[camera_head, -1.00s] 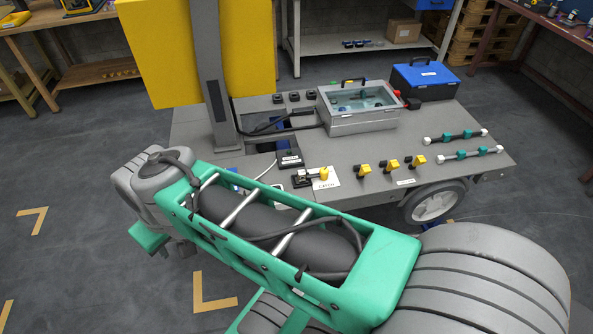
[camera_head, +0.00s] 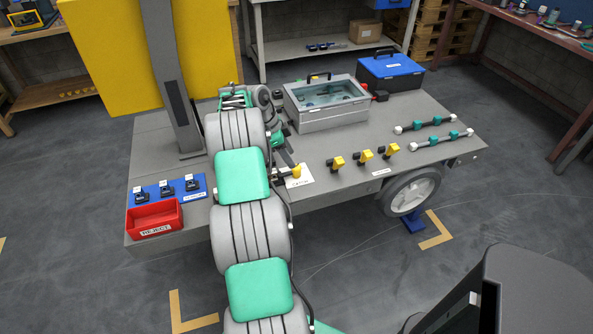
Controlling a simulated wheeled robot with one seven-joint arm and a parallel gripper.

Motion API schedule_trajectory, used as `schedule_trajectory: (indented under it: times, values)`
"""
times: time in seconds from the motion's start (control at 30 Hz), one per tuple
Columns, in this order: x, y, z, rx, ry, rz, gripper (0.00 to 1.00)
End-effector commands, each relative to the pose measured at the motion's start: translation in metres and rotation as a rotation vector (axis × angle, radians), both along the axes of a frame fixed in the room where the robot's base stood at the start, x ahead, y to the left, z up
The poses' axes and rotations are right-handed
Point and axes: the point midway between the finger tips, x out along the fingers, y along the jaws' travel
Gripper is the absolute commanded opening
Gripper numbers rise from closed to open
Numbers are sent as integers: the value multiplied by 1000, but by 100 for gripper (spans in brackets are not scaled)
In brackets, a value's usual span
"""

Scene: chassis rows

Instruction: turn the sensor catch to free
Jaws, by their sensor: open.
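The catch shows as a yellow knob (camera_head: 297,171) on a white labelled card on the grey cart top (camera_head: 350,180), just right of my arm. My gripper (camera_head: 286,160) hangs above and slightly left of the knob, its dark fingers pointing down toward it. The jaws are open. I cannot tell whether a finger touches the knob. My arm links hide the cart top to the left of the catch, and the sensor by the catch is not clearly visible.
Several yellow knobs (camera_head: 363,157) stand to the right. A clear-lidded box (camera_head: 326,118) and a blue toolbox (camera_head: 390,72) stand behind. A red reject bin (camera_head: 155,220) and a blue tray with black parts (camera_head: 185,196) sit at left. A grey post (camera_head: 172,90) rises behind.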

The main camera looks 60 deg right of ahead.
Motion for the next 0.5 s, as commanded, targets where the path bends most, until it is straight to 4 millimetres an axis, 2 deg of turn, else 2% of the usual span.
schedule_trajectory:
  times: [0.3, 0.5]
  values:
    - [-19, -11, -52, 4, 1, 3, 52]
    - [-23, -14, -65, 3, 0, 6, 52]
